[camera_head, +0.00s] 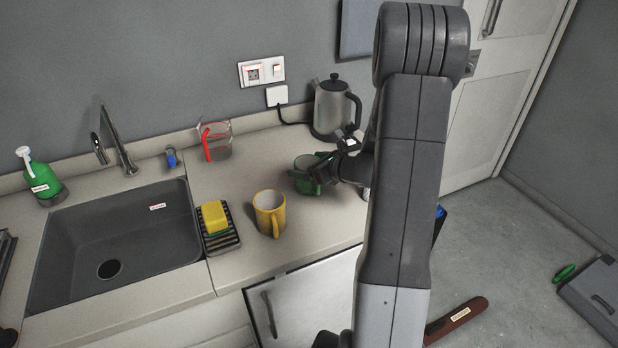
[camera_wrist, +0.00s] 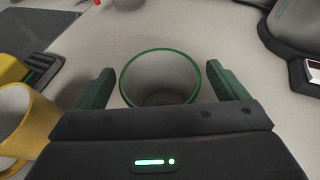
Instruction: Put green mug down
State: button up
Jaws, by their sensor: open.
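The green mug (camera_head: 304,174) stands upright on the countertop (camera_head: 300,228), left of the kettle. In the wrist view the mug (camera_wrist: 160,70) shows its green rim and pale inside, which looks empty. My gripper (camera_head: 325,172) is at the mug from the right in the head view. In the wrist view my gripper (camera_wrist: 162,85) is open, with one finger on each side of the mug and a gap between the fingers and its rim. The mug's lower part is hidden by the gripper body in the wrist view.
A yellow mug (camera_head: 269,214) stands left of the green mug, beside a yellow sponge (camera_head: 214,217) on a dark rack. A kettle (camera_head: 331,108) stands behind. A clear container with a red handle (camera_head: 216,142) is near the wall. The sink (camera_head: 115,245) is at left.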

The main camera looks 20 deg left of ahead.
jog(key=c, duration=1.2)
jog(key=shift+c, duration=0.7)
jog(key=shift+r, duration=0.15)
